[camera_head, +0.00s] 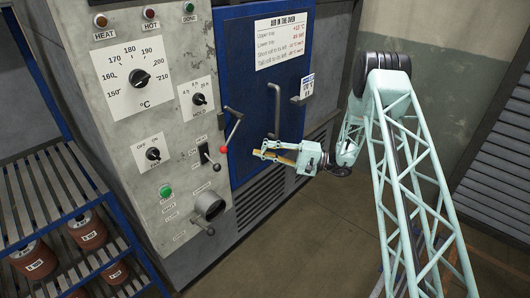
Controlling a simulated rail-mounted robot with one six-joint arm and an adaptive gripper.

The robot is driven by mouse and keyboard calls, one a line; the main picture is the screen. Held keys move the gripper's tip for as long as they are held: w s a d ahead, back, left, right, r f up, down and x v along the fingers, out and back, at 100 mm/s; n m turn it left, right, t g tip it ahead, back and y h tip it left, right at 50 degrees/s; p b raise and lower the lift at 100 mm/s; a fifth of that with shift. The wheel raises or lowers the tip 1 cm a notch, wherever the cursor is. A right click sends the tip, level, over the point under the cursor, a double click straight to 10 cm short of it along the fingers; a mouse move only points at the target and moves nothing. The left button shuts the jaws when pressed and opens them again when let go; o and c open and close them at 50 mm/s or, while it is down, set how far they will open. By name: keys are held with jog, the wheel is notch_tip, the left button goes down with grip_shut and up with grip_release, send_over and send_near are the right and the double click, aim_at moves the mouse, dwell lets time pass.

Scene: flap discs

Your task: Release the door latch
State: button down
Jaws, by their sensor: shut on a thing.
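The blue oven door (247,172) is closed flush in the cabinet front. A grey vertical handle bar (275,100) is on the door, to the right of the lever. My gripper (270,153) is just below the handle bar, right of the red knob and apart from it. It is shut on a narrow yellow-brown piece (287,155), mostly hidden by the fingers. I cannot tell whether the gripper touches the door or handle.
The floor (310,240) before the door is clear.

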jog(key=s+x, duration=0.2)
jog(key=x, duration=0.7)
jog(key=shift+s+a+r+b, duration=0.25)
jog(key=shift+s+a+b, duration=0.05)
jog(key=shift+a+b, duration=0.15)
jog(key=shift+s+a+r, duration=0.1)
jog(key=shift+s+a, duration=0.05)
jog(key=shift+s+a+r, duration=0.2)
jog(key=shift+a+r, duration=0.05)
dwell(0.4)
jog(key=s+a+r+b, duration=0.3)
jog(key=r, duration=0.2)
dwell(0.6)
jog(key=shift+w, duration=0.1)
dwell(0.5)
